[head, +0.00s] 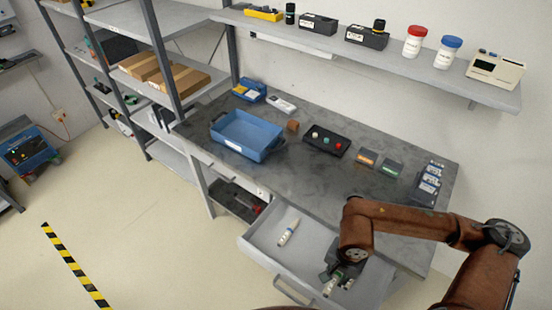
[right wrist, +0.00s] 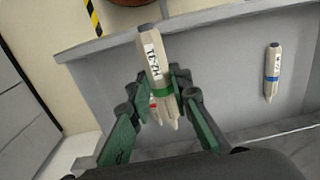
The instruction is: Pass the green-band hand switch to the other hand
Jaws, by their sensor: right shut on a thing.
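The green-band hand switch (right wrist: 156,62) is a pale, tapered stick with a dark end, a printed label and a green band. My right gripper (right wrist: 161,82) is shut on it near the band, over the open drawer (head: 262,242). In the head view the gripper (head: 342,272) hangs at the drawer's right part, with the held switch (head: 330,287) at its tip. A red-band switch (right wrist: 153,104) shows partly behind the held one. A blue-band switch (right wrist: 272,72) lies apart on the drawer floor and also shows in the head view (head: 288,232). My left gripper is out of view.
The workbench (head: 290,180) above the drawer holds a blue tray (head: 250,152), a black button box (head: 326,141) and small boxes on the right (head: 428,182). A wall shelf (head: 400,60) carries jars and devices. Open floor lies to the left of the drawer.

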